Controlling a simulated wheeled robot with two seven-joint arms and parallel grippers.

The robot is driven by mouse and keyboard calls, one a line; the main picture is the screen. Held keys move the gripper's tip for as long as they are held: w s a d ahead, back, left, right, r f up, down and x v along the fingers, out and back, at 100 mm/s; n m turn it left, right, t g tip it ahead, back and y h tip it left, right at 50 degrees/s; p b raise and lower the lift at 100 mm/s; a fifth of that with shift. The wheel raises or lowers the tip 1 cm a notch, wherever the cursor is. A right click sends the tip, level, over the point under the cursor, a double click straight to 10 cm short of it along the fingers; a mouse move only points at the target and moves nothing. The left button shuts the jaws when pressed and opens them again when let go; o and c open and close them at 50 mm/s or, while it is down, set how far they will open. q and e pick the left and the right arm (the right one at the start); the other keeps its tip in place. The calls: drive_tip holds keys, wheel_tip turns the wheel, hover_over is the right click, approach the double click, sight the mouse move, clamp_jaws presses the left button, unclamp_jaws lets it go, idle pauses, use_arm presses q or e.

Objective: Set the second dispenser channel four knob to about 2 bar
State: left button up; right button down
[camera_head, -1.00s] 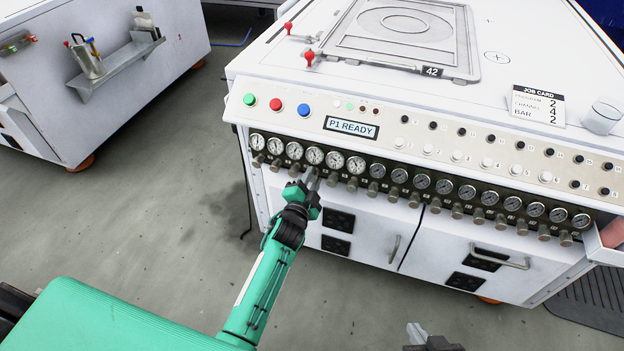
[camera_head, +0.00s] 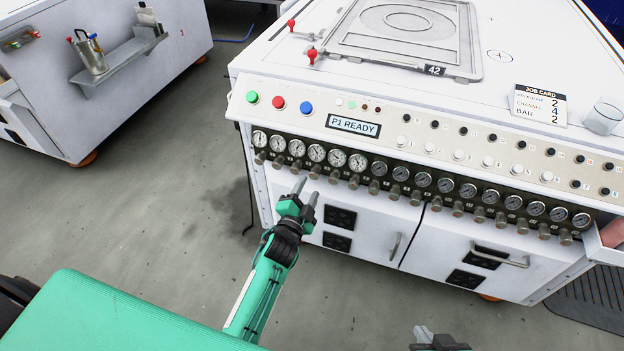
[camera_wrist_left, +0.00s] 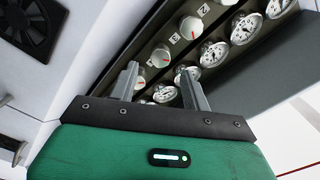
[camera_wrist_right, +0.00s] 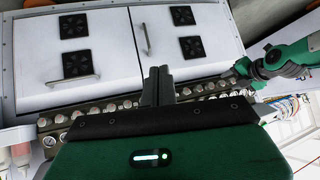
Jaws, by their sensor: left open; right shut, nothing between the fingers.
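A row of small grey knobs (camera_head: 353,181) sits under a row of round pressure gauges (camera_head: 337,158) on the front of the white machine. I cannot tell which knob is the second dispenser's channel four. My left gripper (camera_head: 306,190) is open and empty, just below and in front of the left part of the row, apart from the knobs. In the left wrist view, knobs with red marks (camera_wrist_left: 161,56) and white-faced gauges (camera_wrist_left: 214,53) show beyond its fingers; the gauge readings are too small to tell. My right gripper (camera_wrist_right: 158,86) is shut and empty, well away from the panel.
A display (camera_head: 353,125) reads "P1 READY", above the gauges. Green, red and blue buttons (camera_head: 278,103) sit left of it. The job card (camera_head: 540,104) reads program 2, channel 4, bar 2. Cabinet doors with a handle (camera_head: 500,257) lie below. The floor in front is open.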

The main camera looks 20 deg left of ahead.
use_arm(q)
drive_tip(key=s, duration=0.8)
drive_tip(key=shift+p, duration=0.3)
use_arm(e)
drive_tip(key=shift+s+d+g+h, duration=0.45)
drive_tip(key=shift+d+g, duration=0.15)
drive_tip(key=shift+d, duration=0.25)
use_arm(q)
drive_tip(key=shift+s+a, duration=0.1)
drive_tip(key=shift+a, duration=0.05)
use_arm(e)
drive_tip(key=shift+r, duration=0.1)
